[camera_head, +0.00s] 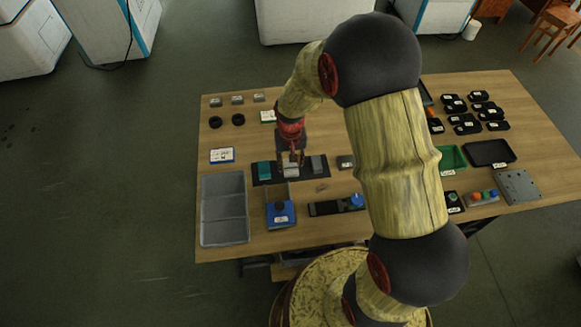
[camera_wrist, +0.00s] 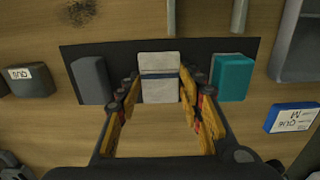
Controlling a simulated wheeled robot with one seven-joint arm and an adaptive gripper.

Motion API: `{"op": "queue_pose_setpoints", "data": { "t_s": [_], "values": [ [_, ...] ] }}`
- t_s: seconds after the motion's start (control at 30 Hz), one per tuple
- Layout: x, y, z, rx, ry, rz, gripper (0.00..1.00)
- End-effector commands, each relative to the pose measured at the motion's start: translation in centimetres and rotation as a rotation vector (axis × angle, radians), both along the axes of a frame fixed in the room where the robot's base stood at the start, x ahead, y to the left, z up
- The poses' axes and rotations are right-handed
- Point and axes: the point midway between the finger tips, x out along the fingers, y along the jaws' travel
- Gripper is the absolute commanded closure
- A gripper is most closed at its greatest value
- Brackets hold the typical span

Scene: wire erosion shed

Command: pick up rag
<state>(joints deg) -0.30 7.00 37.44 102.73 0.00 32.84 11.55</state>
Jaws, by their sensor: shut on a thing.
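The rag (camera_wrist: 160,91) looks like a small off-white folded block with a dark blue band across it. In the wrist view it sits between the two fingertips of my gripper (camera_wrist: 160,88), which is shut on it. The rag is over the dark mat (camera_wrist: 119,54); I cannot tell whether it still touches the mat. In the head view my gripper (camera_head: 291,158) points down at the mat between a teal block and a grey block, and mostly hides the rag.
The teal block (camera_wrist: 234,78) and grey block (camera_wrist: 91,80) stand close on either side. A grey divided tray (camera_head: 224,209) lies at the table's left, with a blue labelled box (camera_head: 281,213) near the front. Black parts (camera_head: 467,124) and a green bin (camera_head: 452,157) are at right.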

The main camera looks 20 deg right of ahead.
Motion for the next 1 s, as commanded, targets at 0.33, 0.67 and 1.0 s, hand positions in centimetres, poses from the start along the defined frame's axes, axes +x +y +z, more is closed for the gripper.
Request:
{"op": "queue_pose_setpoints", "data": {
  "t_s": [0.33,0.67,1.0],
  "values": [
    [0.0,0.0,0.6,0.0,-0.001,0.0,0.84],
    [-1.3,-0.6,5.2,-0.001,-0.003,-0.002,0.84],
    [-7.0,-3.1,10.5,0.0,0.0,-0.004,0.84]
  ]
}}
